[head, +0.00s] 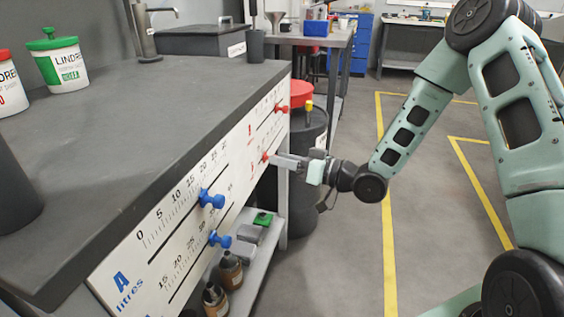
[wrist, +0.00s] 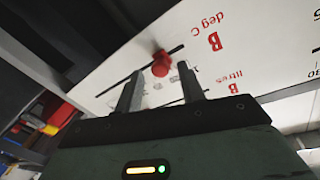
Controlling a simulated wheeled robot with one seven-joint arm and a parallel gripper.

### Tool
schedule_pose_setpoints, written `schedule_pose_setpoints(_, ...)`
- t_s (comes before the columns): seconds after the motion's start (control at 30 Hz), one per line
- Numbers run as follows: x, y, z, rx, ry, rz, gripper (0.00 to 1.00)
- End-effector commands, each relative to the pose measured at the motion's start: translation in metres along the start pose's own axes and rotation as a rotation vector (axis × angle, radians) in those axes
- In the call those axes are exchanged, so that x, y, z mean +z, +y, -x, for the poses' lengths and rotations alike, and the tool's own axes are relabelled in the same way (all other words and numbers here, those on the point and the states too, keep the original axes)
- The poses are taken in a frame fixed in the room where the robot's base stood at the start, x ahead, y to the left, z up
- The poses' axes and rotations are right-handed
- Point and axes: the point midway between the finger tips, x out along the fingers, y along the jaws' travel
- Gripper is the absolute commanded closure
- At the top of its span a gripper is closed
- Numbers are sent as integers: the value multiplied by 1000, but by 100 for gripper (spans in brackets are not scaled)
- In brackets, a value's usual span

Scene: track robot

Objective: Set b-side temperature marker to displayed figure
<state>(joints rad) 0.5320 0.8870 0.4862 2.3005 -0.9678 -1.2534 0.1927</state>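The white panel on the bench front has a B part with two red markers on slots. In the head view, the upper red marker (head: 283,108) is clear of my gripper. The lower red marker (head: 265,157) is at the fingertips of my gripper (head: 275,159). In the wrist view, a red marker (wrist: 160,66) sits on a slot whose end lies near the red "B deg C" lettering. The open fingers of my gripper (wrist: 160,72) stand either side of it, with gaps visible. The B scale figures and any displayed figure are not readable.
Two blue markers (head: 212,199) sit on the A scales to the left. A black drum with a red lid (head: 290,95) stands behind the gripper. A lower shelf (head: 262,268) holds bottles and boxes.

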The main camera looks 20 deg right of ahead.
Motion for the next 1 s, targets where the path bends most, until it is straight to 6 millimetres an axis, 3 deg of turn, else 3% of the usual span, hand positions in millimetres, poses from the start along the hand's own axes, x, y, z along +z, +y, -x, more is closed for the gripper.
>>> schedule_pose_setpoints(0.4, 0, 0, -8, 0, 0, -1, 61)
schedule_pose_setpoints(0.53, 0, 0, -8, 0, 0, -1, 97)
schedule_pose_setpoints(0.73, -2, 2, -8, 1, 1, 0, 100)
schedule_pose_setpoints(0.87, -11, 21, -12, 3, 4, 2, 100)
schedule_pose_setpoints(1.0, -26, 55, -18, 4, 4, 2, 100)
